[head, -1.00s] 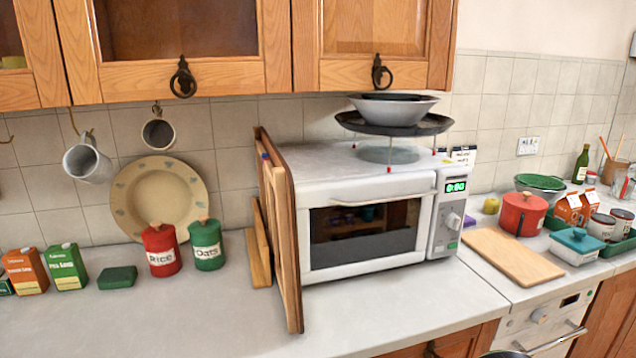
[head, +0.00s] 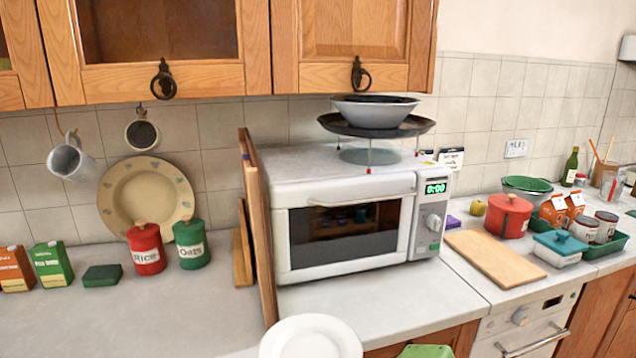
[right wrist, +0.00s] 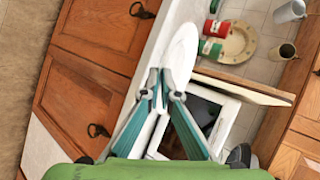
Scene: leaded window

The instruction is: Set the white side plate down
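The white side plate (head: 310,339) shows at the bottom middle of the head view, cut off by the lower edge, in front of the counter by the microwave. In the right wrist view the plate (right wrist: 183,52) lies at the tips of my right gripper (right wrist: 164,80). Its two fingers close together on the plate's near rim. In the head view only a green part of my right arm shows, right of the plate. The plate appears held up, but its height over the counter is hard to tell. My left gripper is not in view.
The counter (head: 130,315) is clear at front left. A microwave (head: 345,215) stands in the middle, with an upright wooden board (head: 258,235) at its left. Rice (head: 146,249) and oats (head: 190,244) canisters stand behind. A cutting board (head: 495,257) lies at right.

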